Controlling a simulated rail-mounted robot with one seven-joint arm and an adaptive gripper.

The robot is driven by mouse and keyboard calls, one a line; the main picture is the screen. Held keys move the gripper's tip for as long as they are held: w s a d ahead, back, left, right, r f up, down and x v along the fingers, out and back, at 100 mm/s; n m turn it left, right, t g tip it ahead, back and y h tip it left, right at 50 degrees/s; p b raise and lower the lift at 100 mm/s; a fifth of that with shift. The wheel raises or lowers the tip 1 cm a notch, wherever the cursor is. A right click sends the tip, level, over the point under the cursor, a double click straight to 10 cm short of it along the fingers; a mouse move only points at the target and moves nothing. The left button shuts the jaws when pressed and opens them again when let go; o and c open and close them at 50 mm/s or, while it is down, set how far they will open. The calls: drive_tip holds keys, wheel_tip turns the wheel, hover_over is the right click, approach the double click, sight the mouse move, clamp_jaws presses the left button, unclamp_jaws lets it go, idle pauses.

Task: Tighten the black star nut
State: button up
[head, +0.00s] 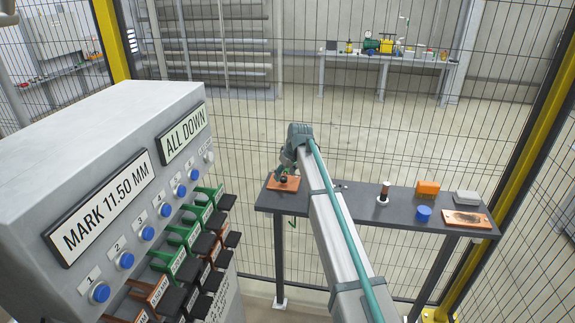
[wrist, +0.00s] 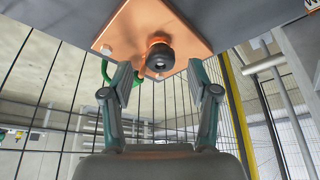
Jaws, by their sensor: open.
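The black star nut (wrist: 160,57) sits on a copper-coloured plate (wrist: 128,38) in the wrist view, with a copper-coloured ring behind it. In the head view the plate (head: 292,185) lies at the left end of a dark bench, with the small dark nut on it partly covered by my arm's end. My gripper (wrist: 166,82) is open and empty. Its two fingers point toward the plate, one on each side of the nut in the picture. The nut appears just beyond the fingertips, with no contact visible.
The dark bench (head: 335,205) also carries a dark-topped post (head: 384,192), an orange block (head: 428,188), a blue round piece (head: 424,213) and another copper plate (head: 466,218). A grey cabinet (head: 95,115) with levers fills the left. Wire fencing stands behind. A green loop (wrist: 106,72) hangs near the plate.

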drive_tip(key=shift+x, duration=0.85)
drive_tip(key=shift+r, duration=0.1)
clamp_jaws()
